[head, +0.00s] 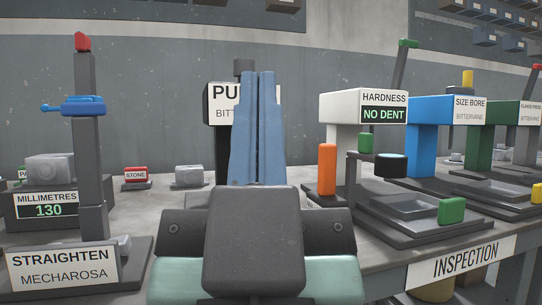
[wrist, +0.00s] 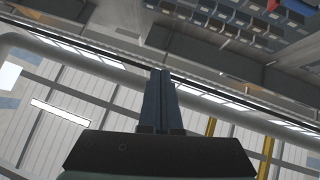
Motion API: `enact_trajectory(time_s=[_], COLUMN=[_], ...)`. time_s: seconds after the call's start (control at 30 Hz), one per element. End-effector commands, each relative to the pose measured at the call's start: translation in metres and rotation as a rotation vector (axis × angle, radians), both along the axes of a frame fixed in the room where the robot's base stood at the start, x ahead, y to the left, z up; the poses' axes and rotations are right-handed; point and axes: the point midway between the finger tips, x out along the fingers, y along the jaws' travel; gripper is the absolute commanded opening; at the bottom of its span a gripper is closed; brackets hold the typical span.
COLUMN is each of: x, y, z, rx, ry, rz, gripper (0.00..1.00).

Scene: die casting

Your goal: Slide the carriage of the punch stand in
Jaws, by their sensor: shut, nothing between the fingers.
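The punch stand (head: 220,101) stands straight ahead in the head view, with a dark post and a white sign of which only "PU" and "BITT" show. My gripper and wrist cover most of it, and its carriage is hidden. My gripper (head: 258,76) points upward in front of the stand, its two blue fingers shut together with nothing between them. In the wrist view, my gripper (wrist: 160,73) points toward the ceiling and upper wall, and no part of the stand shows there.
At left is the straighten stand (head: 91,150) with a blue clamp. At right are the hardness tester (head: 350,106), reading NO DENT, and the blue size bore stand (head: 424,125).

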Motion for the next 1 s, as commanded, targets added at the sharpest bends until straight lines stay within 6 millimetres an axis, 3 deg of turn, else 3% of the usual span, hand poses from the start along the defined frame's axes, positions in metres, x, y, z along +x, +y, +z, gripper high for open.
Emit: enact_trajectory(time_s=[0.03,0.2,0.4,0.5,0.63,0.77,1.0], x=[0.001,0.006,0.022,0.036,0.057,0.080,0.104], y=[0.000,-0.001,-0.003,-0.005,-0.008,-0.014,-0.027], z=[0.033,0.079,0.120,0.131,0.134,0.122,0.076], rx=[0.001,0.009,0.036,0.063,0.117,0.201,0.423], ry=[0.003,0.021,0.083,0.140,0.242,0.370,0.638], rz=[0.001,0.012,0.047,0.079,0.134,0.201,0.320], gripper=[0.00,0.00,0.00,0.00,0.00,0.00,0.00])
